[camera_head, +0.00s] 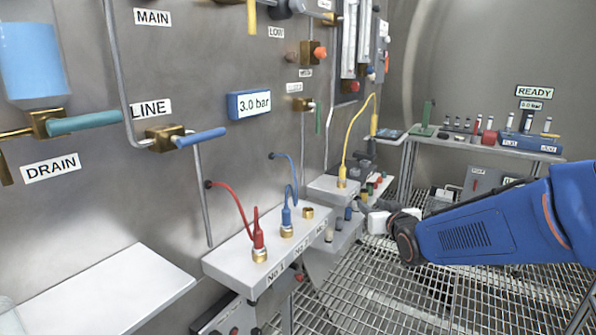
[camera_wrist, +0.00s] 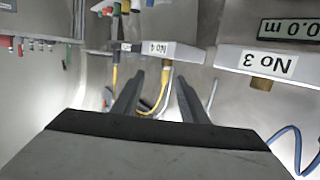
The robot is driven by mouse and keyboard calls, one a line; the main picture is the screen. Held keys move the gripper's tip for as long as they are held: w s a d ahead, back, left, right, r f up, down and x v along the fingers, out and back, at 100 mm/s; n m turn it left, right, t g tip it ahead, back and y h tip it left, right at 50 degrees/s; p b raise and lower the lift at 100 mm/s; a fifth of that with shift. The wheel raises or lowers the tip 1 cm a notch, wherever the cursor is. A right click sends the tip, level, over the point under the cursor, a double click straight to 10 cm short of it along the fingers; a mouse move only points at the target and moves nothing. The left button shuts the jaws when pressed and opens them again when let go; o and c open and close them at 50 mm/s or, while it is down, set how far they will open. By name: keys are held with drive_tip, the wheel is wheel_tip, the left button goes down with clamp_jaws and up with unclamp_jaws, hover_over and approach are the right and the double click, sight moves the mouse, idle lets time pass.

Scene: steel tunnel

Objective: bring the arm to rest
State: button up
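My arm (camera_head: 480,232) reaches in from the right in the head view, over the grating. Its wrist end is near the front of the small shelves on the wall. My gripper (camera_wrist: 160,78) shows in the wrist view with its two dark fingers apart. Nothing is held between them; a yellow hose and a pale tube show behind the gap. The fingertips are hard to make out in the head view.
A white shelf (camera_head: 258,262) on the wall carries red and blue hose plugs. A smaller shelf (camera_head: 333,189) with a yellow hose (camera_head: 352,130) is close to my gripper. A bench (camera_head: 480,148) stands at the back. The grating (camera_head: 375,300) in front is clear.

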drive_tip(key=s+f+g, duration=0.2)
drive_tip(key=s+g, duration=0.1)
drive_tip(key=s, duration=0.9)
drive_tip(key=s+d+f+g+h, duration=0.1)
drive_tip(key=s+f+g, duration=0.2)
drive_tip(key=s, duration=0.8)
drive_tip(key=s+d+f+m+g, duration=0.1)
drive_tip(key=s+g, duration=0.4)
drive_tip(key=s, duration=0.7)
drive_tip(key=shift+s+d+f, duration=0.25)
drive_tip(key=shift+s+f, duration=0.1)
drive_tip(key=shift+f, duration=0.4)
